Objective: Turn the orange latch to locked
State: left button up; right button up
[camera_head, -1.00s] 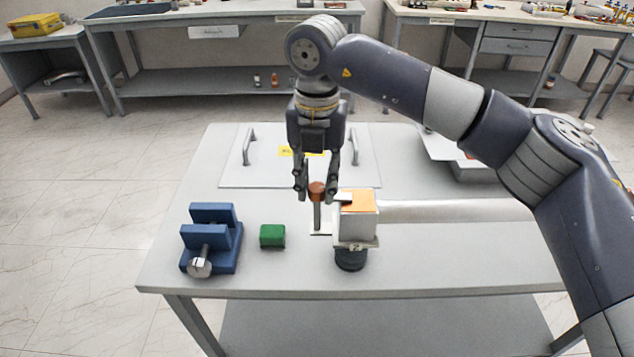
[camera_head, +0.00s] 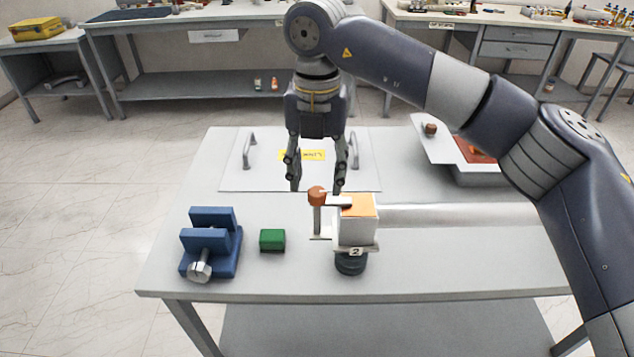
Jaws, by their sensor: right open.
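A brown-orange round knob (camera_head: 317,196) stands on a grey post at the left side of a pale block (camera_head: 357,233). The block has an orange top (camera_head: 360,206), and a short light bar (camera_head: 338,201) runs between the knob and that top. Which part is the latch's lock mark cannot be told. My right gripper (camera_head: 316,183) hangs pointing down, just above and behind the knob in the picture. Its two fingers are spread with nothing between them, and they look clear of the knob. My left gripper is out of view.
A blue vise-like fixture (camera_head: 211,240) with a bolt and a green block (camera_head: 272,239) stand left on the grey table (camera_head: 260,275). A panel with handles (camera_head: 231,172) lies behind. A grey pipe (camera_head: 450,215) runs right from the block. A tilted tray (camera_head: 437,150) stands back right.

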aim_at(317, 192)
notch_tip(317, 192, up, 9)
